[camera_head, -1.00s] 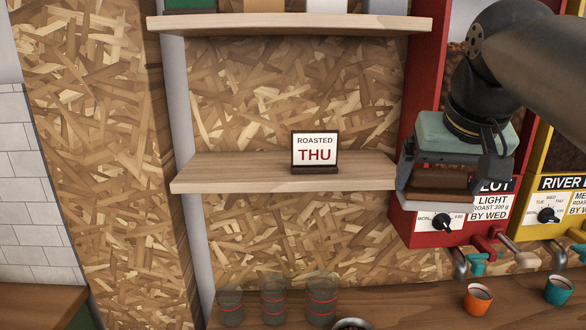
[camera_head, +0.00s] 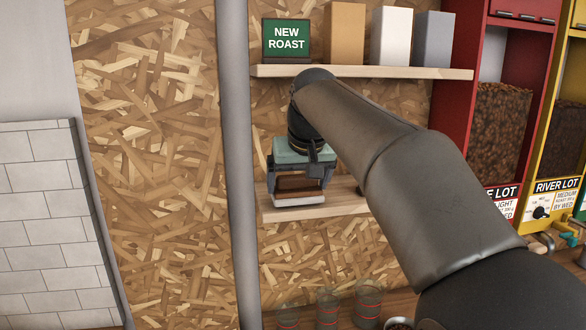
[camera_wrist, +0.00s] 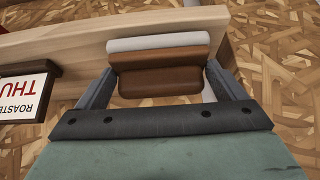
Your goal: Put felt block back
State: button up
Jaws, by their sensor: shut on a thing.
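The felt block, with a brown wooden back and a pale felt face, is between my fingers in the wrist view (camera_wrist: 160,75). In the head view its pale lower edge (camera_head: 298,200) shows below my gripper (camera_head: 298,185). My gripper is shut on the block and points down near the left end of the middle wooden shelf (camera_head: 345,196). In the wrist view the block overlaps the shelf's board (camera_wrist: 70,45). I cannot tell whether it touches the shelf.
The ROASTED THU sign (camera_wrist: 25,95) stands on the shelf left of my gripper in the wrist view; my arm hides it in the head view. An upper shelf (camera_head: 400,73) holds a NEW ROAST sign (camera_head: 286,39) and bags. Glasses (camera_head: 328,305) stand below.

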aim_at(293, 177)
jog(key=w+p, duration=0.1)
jog(key=w, duration=0.1)
jog(key=w+a+p, duration=0.1)
jog(key=shift+w+r, duration=0.15)
jog(key=shift+w, duration=0.2)
jog(key=shift+w+a, duration=0.15)
jog(key=shift+w, duration=0.15)
jog(key=shift+f, duration=0.45)
jog(key=shift+s, duration=0.2)
jog(key=shift+w+f, duration=0.1)
jog(key=shift+w, duration=0.05)
jog(key=o, duration=0.6)
jog(key=v, duration=1.2)
